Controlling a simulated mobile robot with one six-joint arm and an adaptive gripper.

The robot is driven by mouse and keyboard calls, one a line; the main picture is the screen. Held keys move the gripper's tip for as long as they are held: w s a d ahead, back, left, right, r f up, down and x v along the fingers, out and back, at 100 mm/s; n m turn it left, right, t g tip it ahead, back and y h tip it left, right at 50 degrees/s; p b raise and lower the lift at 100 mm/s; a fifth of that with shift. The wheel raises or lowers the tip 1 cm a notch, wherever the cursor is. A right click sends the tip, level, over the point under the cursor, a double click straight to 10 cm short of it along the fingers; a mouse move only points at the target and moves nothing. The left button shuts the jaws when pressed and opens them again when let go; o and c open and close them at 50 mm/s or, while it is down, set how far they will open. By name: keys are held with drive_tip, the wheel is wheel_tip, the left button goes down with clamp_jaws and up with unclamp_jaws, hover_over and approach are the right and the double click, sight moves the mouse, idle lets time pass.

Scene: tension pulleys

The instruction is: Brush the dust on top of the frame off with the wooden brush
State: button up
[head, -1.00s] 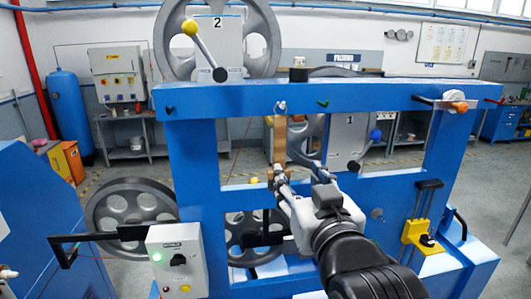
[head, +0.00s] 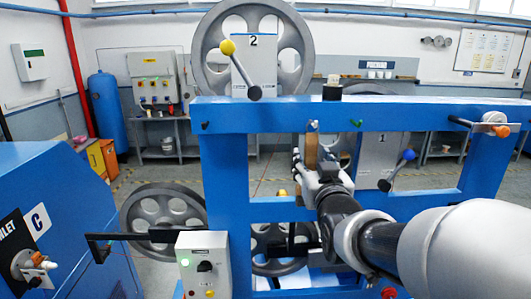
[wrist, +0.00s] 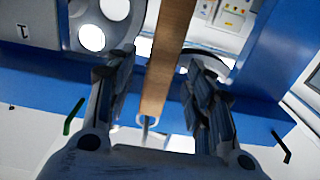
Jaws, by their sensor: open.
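The blue frame (head: 275,113) spans the view, its top beam also showing in the wrist view (wrist: 60,95). The wooden brush (head: 311,150) hangs upright from a hook (head: 313,126) on the beam's near face; its bristles cannot be made out. In the wrist view its flat wooden body (wrist: 168,50) runs between my fingers, with the hook (wrist: 147,120) near its end. My gripper (head: 308,168) is open around the brush below the beam, with a gap on both sides in the wrist view (wrist: 163,75). I cannot make out dust on the beam's top.
A pulley wheel (head: 290,50) and a yellow-knobbed lever (head: 228,48) rise behind the beam. A small black block (head: 332,92) stands at its top. A blue-knobbed lever (head: 409,155) is right of my gripper. A control box (head: 190,262) is at lower left.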

drive_tip(key=shift+w, duration=1.3)
drive_tip(key=shift+c, duration=0.2)
clamp_jaws()
drive_tip(key=shift+r, duration=0.45)
drive_tip(key=shift+s, duration=0.25)
drive_tip(key=shift+s+b, duration=0.3)
drive_tip(key=shift+b, duration=0.15)
drive_tip(key=shift+s+r, duration=0.1)
drive_tip(key=shift+s+r, duration=0.15)
